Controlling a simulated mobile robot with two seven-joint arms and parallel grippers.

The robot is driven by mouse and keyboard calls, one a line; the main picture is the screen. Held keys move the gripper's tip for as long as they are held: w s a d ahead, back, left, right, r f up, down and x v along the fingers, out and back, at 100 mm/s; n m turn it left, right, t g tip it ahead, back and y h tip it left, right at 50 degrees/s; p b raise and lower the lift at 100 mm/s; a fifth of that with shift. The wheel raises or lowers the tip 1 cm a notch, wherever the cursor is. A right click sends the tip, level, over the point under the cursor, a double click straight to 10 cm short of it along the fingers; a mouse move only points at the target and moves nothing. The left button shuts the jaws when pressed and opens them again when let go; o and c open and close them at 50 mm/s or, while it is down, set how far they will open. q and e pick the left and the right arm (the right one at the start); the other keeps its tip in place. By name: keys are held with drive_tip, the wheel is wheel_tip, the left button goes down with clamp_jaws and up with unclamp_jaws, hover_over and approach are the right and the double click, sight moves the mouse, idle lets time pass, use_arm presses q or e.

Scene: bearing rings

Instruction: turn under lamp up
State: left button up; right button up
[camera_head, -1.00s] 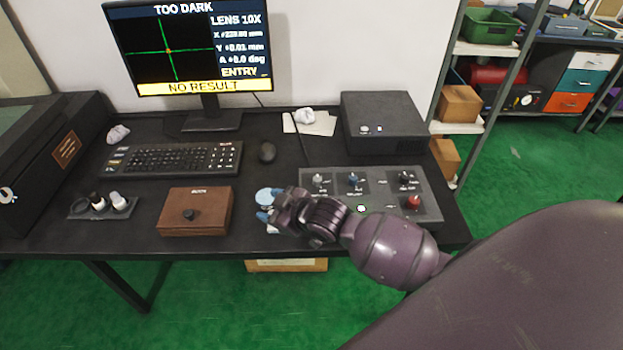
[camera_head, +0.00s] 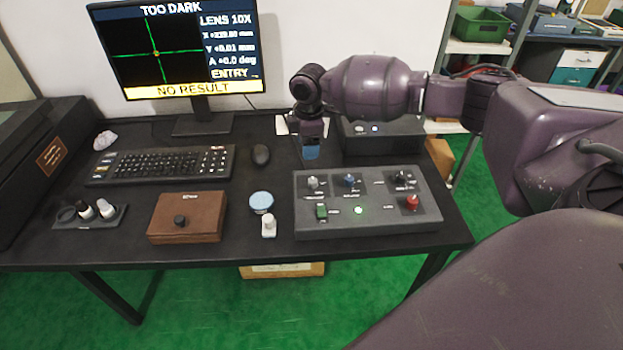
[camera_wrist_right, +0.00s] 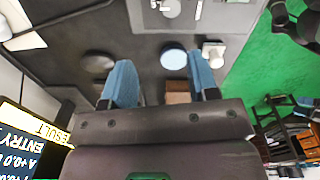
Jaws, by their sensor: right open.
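The monitor (camera_head: 180,50) reads "TOO DARK" and "NO RESULT". My right gripper (camera_head: 311,153) points down behind the panel's back left, apart from the knobs. In the wrist view its blue fingers (camera_wrist_right: 161,82) are open and empty. My left gripper is out of view.
A black box (camera_head: 385,138) stands behind the panel.

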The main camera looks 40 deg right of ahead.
sight(312, 180)
drive_tip(key=shift+g, duration=0.4)
drive_tip(key=f, duration=0.3)
drive_tip(key=s+f+b, duration=0.1)
drive_tip(key=f, duration=0.3)
drive_tip(key=f+b, duration=0.1)
drive_tip(key=f, duration=0.3)
drive_tip(key=shift+s+d, duration=0.1)
drive_tip(key=shift+s, duration=0.15)
drive_tip(key=c, duration=0.9)
